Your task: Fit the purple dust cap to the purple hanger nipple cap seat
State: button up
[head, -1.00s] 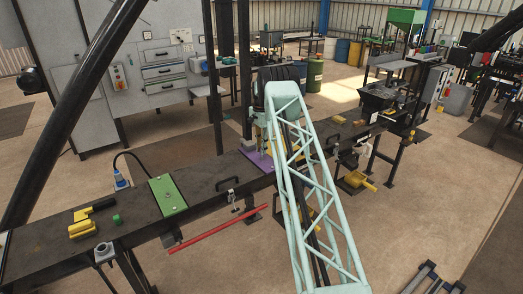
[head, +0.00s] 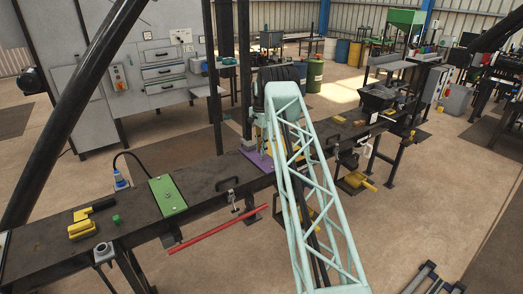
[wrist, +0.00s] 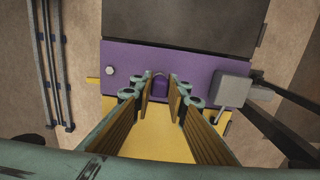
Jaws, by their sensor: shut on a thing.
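The purple plate (wrist: 125,60) lies along the bench's edge in the wrist view, with a bolt head at its left. It also shows in the head view (head: 257,160), partly behind my arm. My gripper (wrist: 160,88) is shut on the small, round-topped purple dust cap (wrist: 160,78), which sits between the fingertips in front of the plate. The hanger nipple cap seat cannot be told apart from the cap and plate. Whether the cap touches the seat is not clear. In the head view my arm hides the gripper's tips and the cap.
A grey block (wrist: 232,88) stands close to the right of my fingers. On the bench (head: 60,235) lie a green plate (head: 168,195), a yellow-and-black tool (head: 85,226) and a small green cap (head: 116,219).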

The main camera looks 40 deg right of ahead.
jog(key=shift+f+b, duration=0.55)
jog(key=shift+f, duration=0.8)
jog(key=o, duration=1)
jog(key=shift+c, duration=0.2)
jog(key=shift+r, duration=0.1)
jog(key=shift+r, duration=5.9)
